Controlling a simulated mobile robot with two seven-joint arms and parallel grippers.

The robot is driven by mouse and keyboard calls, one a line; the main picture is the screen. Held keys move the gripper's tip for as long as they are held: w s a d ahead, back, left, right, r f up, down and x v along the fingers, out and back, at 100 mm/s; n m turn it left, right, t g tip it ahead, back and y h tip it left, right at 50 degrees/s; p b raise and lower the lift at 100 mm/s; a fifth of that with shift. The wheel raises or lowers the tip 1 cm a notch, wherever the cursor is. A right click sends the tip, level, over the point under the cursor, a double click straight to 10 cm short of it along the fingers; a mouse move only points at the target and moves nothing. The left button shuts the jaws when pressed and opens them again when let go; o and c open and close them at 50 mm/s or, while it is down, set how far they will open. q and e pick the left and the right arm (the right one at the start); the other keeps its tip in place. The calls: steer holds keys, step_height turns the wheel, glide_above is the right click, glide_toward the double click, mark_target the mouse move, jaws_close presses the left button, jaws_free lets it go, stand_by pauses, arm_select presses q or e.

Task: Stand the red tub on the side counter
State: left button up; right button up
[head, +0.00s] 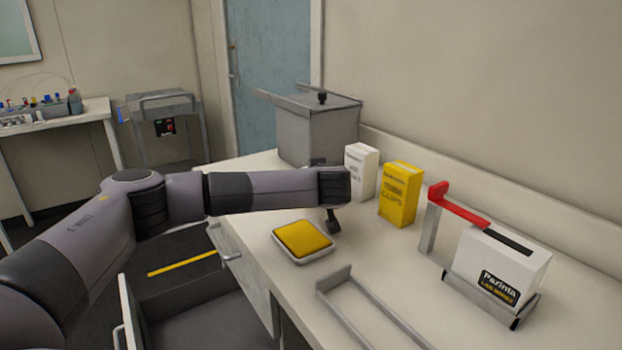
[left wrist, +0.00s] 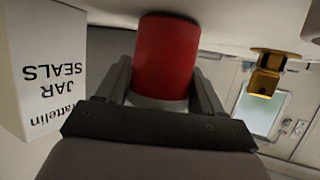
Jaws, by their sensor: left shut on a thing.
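The red tub (left wrist: 166,55) shows in the left wrist view, which is upside down. It stands between the two fingers of my left gripper (left wrist: 162,84), which is shut on it. In the head view my left gripper (head: 333,221) is mostly behind my wrist, over the side counter (head: 385,262), and the tub is hidden there. I cannot tell whether the tub touches the counter. My right gripper is not in view.
A white jar seals box (head: 361,172) stands close beside the gripper, with a yellow clips box (head: 398,194) to its right. A yellow-topped pad (head: 303,239) lies in front. A grey lidded bin (head: 318,133) stands behind. A drawer (head: 205,320) is open below.

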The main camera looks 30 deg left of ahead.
arm_select(q)
steer(key=shift+f, duration=0.1)
steer(key=o, duration=1.1)
steer(key=shift+r, duration=0.2)
steer(key=v, duration=1.2)
steer(key=shift+b, duration=0.3)
